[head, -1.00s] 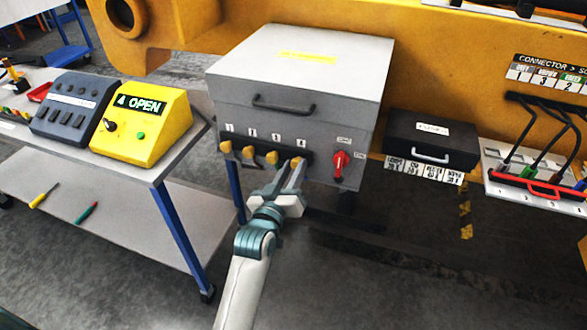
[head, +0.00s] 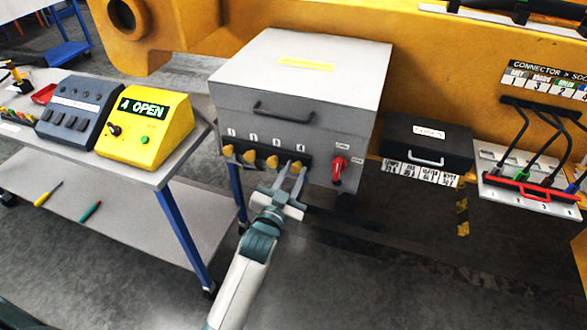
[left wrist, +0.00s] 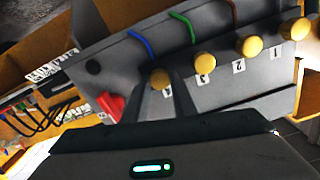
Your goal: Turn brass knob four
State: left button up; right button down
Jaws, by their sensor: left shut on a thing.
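Brass knob four (head: 297,165) is the rightmost of the row of brass knobs on the front of a grey metal box (head: 232,103). It also shows in the left wrist view (left wrist: 160,78), beside its label 4. My left gripper (head: 294,170) is shut on this knob, one finger on each side, and the fingers partly hide it. In the left wrist view the fingers (left wrist: 163,84) reach up to the same knob. Knob three (head: 272,162) is close to its left, clear of the fingers. My right gripper is not in view.
A red switch (head: 338,168) is right of the knobs. A yellow console (head: 160,130) reading "4 OPEN" stands on the left bench. A black case (head: 400,135) and a board with cables (head: 500,180) are at right. The floor below the box is clear.

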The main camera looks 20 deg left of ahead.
pick_arm(q)
jog(key=m+p, duration=0.1)
jog(key=m, duration=0.1)
jog(key=shift+r+m, duration=0.15)
jog(key=shift+m, duration=1.15)
jog(key=m+p, duration=0.1)
jog(key=m, duration=0.1)
jog(key=shift+d+m, duration=0.1)
jog(key=shift+m, duration=0.3)
jog(key=m, duration=0.3)
jog(key=shift+m+p, duration=0.3)
jog(key=shift+p, duration=0.1)
jog(key=shift+f+m, duration=0.2)
jog(key=shift+m, duration=1.4)
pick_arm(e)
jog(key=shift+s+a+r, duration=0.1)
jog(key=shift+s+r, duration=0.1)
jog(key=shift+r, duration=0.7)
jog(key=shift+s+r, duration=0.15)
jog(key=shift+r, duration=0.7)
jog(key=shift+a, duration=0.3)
pick_arm(q)
jog(key=o, duration=1)
jog(key=shift+o, duration=0.2)
